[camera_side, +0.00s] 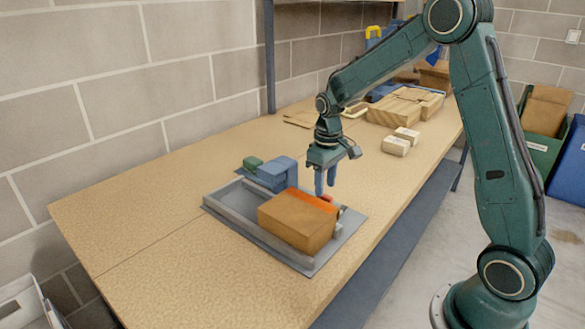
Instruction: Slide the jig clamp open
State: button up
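A grey jig tray (238,230) lies on the near part of the bench. A brown box-like block (297,224) sits inside it, with an orange-red strip along its far top edge. A blue block-shaped part (277,172) with a green end stands at the jig's far left; I cannot tell if it is the clamp. A small red part (326,198) shows at the block's far right corner. My gripper (326,192) points down just above this corner, its two blue fingers close together. Whether the fingertips touch the red part is unclear.
A dark upright post (269,55) stands at the wall side. Green and blue bins stand on the floor at right. The bench left of the jig is clear.

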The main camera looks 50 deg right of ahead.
aim_at(325, 195)
jog(key=shift+f, duration=2.2)
grip_shut()
